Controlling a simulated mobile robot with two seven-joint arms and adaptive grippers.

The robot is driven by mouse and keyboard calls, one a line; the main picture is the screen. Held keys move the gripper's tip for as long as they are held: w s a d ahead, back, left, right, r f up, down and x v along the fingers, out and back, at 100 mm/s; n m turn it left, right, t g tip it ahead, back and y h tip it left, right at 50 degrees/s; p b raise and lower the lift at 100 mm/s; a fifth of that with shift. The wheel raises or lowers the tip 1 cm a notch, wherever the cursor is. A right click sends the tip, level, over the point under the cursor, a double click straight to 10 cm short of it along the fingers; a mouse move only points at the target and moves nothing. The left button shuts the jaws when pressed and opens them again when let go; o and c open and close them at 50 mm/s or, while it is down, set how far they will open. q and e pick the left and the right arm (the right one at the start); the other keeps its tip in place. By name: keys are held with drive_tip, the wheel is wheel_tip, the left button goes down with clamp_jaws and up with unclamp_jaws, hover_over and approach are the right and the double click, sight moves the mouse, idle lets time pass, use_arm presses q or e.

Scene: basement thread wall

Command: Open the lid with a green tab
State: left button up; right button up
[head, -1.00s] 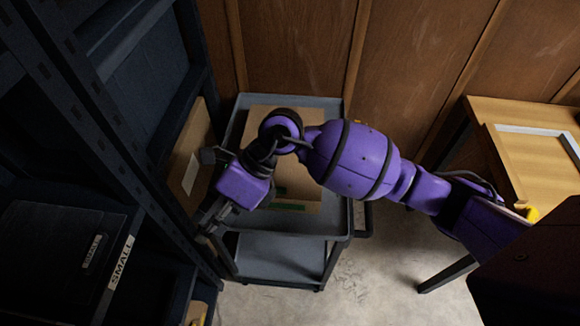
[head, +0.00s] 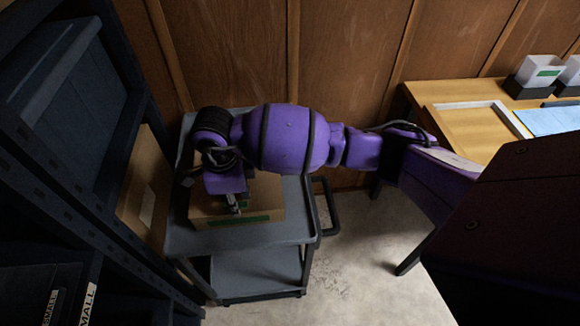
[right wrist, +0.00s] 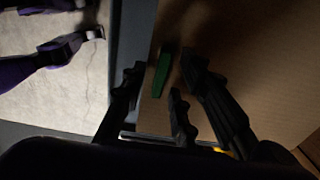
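A cardboard box (head: 268,197) sits on the top shelf of a grey cart. A green tab (head: 238,221) runs along its near edge. The tab also shows in the right wrist view (right wrist: 161,73), near the edge of the brown cardboard (right wrist: 265,65). My right gripper (head: 234,207) is over the near part of the box, pointing down. In the right wrist view its dark fingers (right wrist: 160,85) are spread, with the tab in the gap between them. Contact with the tab cannot be told. My arm hides the back of the box. My left gripper is not identifiable in these views.
The grey cart (head: 190,239) stands against the wooden wall, its handle (head: 327,210) at the right. Dark shelving (head: 75,130) closes in on the left, with another cardboard box (head: 145,190) beside the cart. A wooden table (head: 450,92) stands at the right. Floor is clear in front.

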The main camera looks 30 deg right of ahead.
drive_tip(key=shift+w, duration=0.1)
drive_tip(key=shift+r, duration=0.1)
clamp_jaws()
use_arm(q)
drive_tip(key=shift+w+d+r+p, duration=0.2)
drive_tip(key=shift+w+r+p, duration=0.1)
drive_tip(key=shift+r+p, duration=0.15)
drive_tip(key=shift+w+d+r+p, duration=0.15)
drive_tip(key=shift+w+r+p, duration=0.2)
drive_tip(key=shift+r, duration=0.15)
use_arm(e)
drive_tip(key=w+d+r+g, duration=0.1)
drive_tip(key=w+r, duration=0.3)
drive_tip(key=r, duration=0.5)
drive_tip(key=w+d+r+g, duration=0.1)
drive_tip(key=w+r, duration=0.2)
drive_tip(key=r, duration=0.6)
drive_tip(key=shift+w+d+g+y, duration=0.3)
drive_tip(key=shift+w+y, duration=0.1)
